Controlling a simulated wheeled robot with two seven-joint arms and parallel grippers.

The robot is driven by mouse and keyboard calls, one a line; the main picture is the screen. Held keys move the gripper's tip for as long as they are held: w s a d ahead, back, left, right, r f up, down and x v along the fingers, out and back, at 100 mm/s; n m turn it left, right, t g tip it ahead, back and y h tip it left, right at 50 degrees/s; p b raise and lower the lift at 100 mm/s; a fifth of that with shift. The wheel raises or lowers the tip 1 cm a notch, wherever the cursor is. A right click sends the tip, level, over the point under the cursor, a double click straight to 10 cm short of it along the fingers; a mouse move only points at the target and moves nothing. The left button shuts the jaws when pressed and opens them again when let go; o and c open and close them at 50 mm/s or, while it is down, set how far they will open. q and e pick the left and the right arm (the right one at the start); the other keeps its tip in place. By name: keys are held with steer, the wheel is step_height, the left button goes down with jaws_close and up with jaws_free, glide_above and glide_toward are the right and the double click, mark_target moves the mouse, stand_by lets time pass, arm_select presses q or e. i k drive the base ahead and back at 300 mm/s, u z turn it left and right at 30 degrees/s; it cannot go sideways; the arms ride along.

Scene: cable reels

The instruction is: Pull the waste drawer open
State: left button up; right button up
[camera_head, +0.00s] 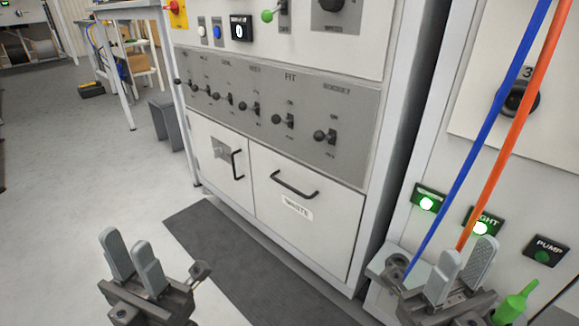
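The waste drawer (318,236) is a white front low in the cabinet, with a label reading WASTE (297,208) and a black bar handle (294,186) above the label. Its front looks flush with the cabinet, so it appears shut. My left gripper (133,256) is low at the left, over the floor, open and empty, well away from the handle. My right gripper (464,264) is at the lower right, in front of the side panel, its fingers a little apart and nothing seen between them.
A small door (215,160) with a black handle is left of the drawer. A switch panel (275,105) runs above. Blue (478,150) and orange (505,140) cables hang near my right gripper. A dark mat (235,258) lies before the cabinet, with clear floor at left.

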mark_target(320, 215)
steer(key=z, duration=0.5)
steer(key=k, duration=0.6)
steer(key=z, duration=1)
steer(key=i, duration=0.9)
steer(key=u, duration=0.7)
